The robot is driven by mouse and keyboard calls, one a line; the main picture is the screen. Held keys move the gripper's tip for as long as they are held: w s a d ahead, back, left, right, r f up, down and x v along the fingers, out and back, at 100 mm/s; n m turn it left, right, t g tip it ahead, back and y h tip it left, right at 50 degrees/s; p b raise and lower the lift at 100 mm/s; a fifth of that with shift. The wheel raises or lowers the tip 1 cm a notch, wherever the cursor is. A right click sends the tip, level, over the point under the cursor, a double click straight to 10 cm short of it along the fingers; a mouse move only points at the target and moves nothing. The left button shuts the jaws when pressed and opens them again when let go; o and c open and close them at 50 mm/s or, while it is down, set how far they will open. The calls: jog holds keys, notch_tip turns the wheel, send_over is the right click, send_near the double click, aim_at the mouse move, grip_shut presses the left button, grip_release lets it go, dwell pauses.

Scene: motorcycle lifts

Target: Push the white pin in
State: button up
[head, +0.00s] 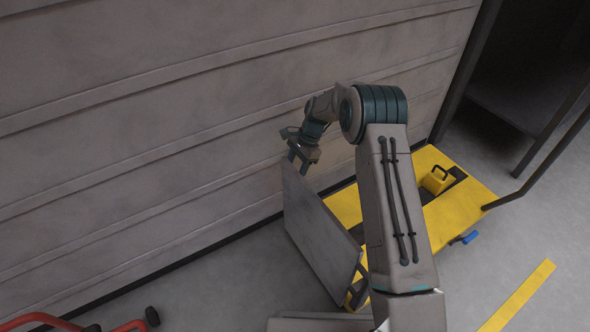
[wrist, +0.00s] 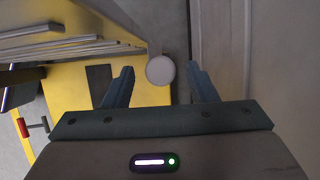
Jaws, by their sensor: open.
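The white pin (wrist: 160,70) shows in the wrist view as a pale round disc, seen end-on at the edge of a grey part. My gripper (wrist: 161,74) is open, with one dark finger on each side of the disc in the picture. A gap shows between each finger and the disc, and I cannot tell how far the disc lies beyond the fingertips. In the head view my gripper (head: 302,150) is at the upper end of a tilted grey panel (head: 322,238), close to the wall. The pin cannot be made out there.
A yellow lift platform (head: 455,205) with a yellow block (head: 437,180) lies behind my arm. A ribbed grey wall (head: 150,130) runs close on the left. Red tubing (head: 45,319) lies at the bottom left. Grey floor (head: 225,275) is open left of the panel.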

grip_shut()
jog(key=shift+f+b, duration=0.35)
jog(key=shift+f, duration=2.05)
grip_release()
jog(key=shift+f, duration=0.1)
jog(key=p+v, duration=0.5)
jog(key=v, duration=0.9)
jog(key=shift+d+f, duration=0.1)
